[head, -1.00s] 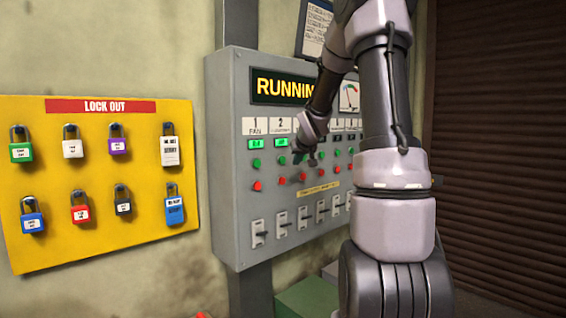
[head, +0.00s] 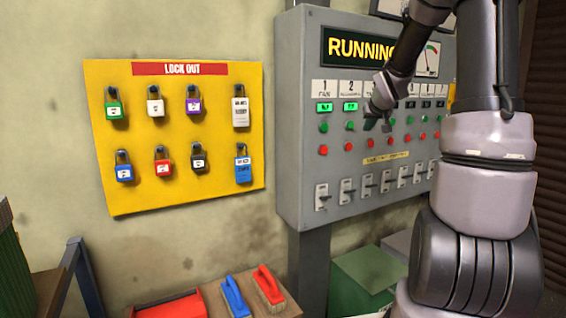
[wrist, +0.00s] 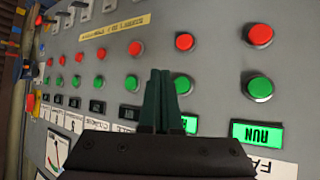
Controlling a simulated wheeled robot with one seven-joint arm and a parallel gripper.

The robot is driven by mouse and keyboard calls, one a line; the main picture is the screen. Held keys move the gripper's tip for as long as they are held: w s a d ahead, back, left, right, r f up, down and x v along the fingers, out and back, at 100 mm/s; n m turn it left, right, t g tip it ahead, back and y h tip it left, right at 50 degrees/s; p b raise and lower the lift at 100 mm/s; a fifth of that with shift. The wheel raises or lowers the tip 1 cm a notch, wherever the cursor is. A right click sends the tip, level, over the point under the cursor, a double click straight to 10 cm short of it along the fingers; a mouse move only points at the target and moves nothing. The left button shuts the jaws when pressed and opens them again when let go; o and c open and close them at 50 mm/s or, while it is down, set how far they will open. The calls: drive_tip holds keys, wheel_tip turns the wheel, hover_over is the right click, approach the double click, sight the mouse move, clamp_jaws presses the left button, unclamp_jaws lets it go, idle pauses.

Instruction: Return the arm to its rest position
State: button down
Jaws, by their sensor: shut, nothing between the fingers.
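My gripper (head: 377,117) is in front of the grey control panel (head: 300,190), near the buttons of the second and third columns. In the wrist view its dark green fingers (wrist: 160,80) are together, with nothing between them. They overlap the row of green buttons in that picture; whether they touch the panel I cannot tell. My arm rises at the right of the head view and hides the panel's right part. The display (head: 360,46) reads RUNNING, partly covered by my arm. Green RUN lamps glow above columns 1 and 2, and one lit RUN lamp (wrist: 263,134) shows clearly in the wrist view.
A yellow LOCK OUT board (head: 180,215) with several padlocks hangs on the wall to the left. Below are a red tray (head: 170,306), a blue brush (head: 234,296) and a red-handled brush (head: 268,286). A green box (head: 365,280) stands under the panel. A dark shutter is at far right.

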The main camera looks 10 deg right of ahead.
drive_tip(key=s+a+r+g+y, duration=0.1)
drive_tip(key=s+a, duration=0.5)
drive_tip(key=s, duration=0.5)
drive_tip(key=s+a+r+m+g+y, duration=0.1)
drive_tip(key=s+a, duration=0.5)
drive_tip(key=s, duration=0.6)
drive_tip(key=s+a+r+m+g+y, duration=0.1)
drive_tip(key=s+a+r+y, duration=0.1)
drive_tip(key=s+a, duration=0.4)
drive_tip(key=s+r, duration=0.1)
drive_tip(key=s, duration=0.4)
drive_tip(key=shift+s+a+g, duration=0.2)
drive_tip(key=shift+s+g, duration=0.05)
drive_tip(key=shift+g, duration=0.05)
